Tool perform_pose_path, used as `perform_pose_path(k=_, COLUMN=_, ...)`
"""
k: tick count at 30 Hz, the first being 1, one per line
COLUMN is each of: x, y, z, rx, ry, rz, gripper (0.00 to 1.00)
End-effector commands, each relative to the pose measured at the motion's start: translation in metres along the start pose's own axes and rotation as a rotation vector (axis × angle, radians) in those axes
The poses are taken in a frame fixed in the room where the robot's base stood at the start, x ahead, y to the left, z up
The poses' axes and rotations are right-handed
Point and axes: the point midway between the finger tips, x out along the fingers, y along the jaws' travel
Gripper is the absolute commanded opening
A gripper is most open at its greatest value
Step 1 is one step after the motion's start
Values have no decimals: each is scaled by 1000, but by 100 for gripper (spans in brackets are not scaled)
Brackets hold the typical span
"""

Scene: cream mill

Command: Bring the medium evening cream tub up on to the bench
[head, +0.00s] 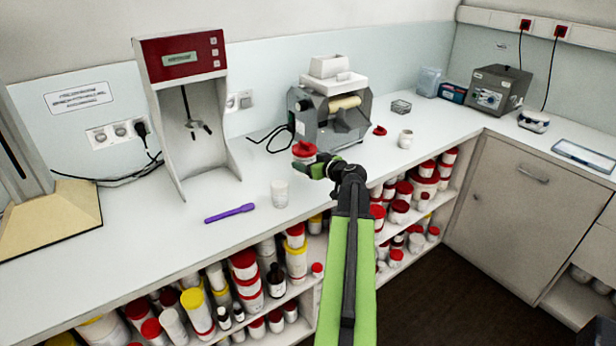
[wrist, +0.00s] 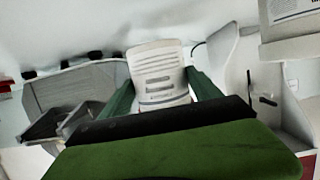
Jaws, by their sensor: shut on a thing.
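In the head view my gripper (head: 322,164) is shut on a small white tub with a red lid (head: 304,150). The tub looks upright, over the bench (head: 245,250) in front of the mill. I cannot tell whether its base touches the bench top. In the wrist view the tub (wrist: 158,72) sits between the two green fingers, its printed label facing the camera. The label is too blurred to read, so its size and kind are unclear.
The mill (head: 335,115) stands just behind the tub. A white tub (head: 280,193), a purple spatula (head: 230,213), an open white jar (head: 405,139) and a red lid (head: 380,131) lie on the bench. A mixer (head: 190,115) stands left. Shelves below hold several tubs.

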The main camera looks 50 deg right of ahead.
Motion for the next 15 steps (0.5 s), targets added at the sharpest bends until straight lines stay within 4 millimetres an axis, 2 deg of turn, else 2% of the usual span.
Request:
perform_pose_path(k=9, x=12, y=0, z=42, rx=1, ry=1, rz=0, gripper=0)
perform_pose_path(k=15, x=11, y=0, z=37, rx=1, ry=1, rz=0, gripper=0)
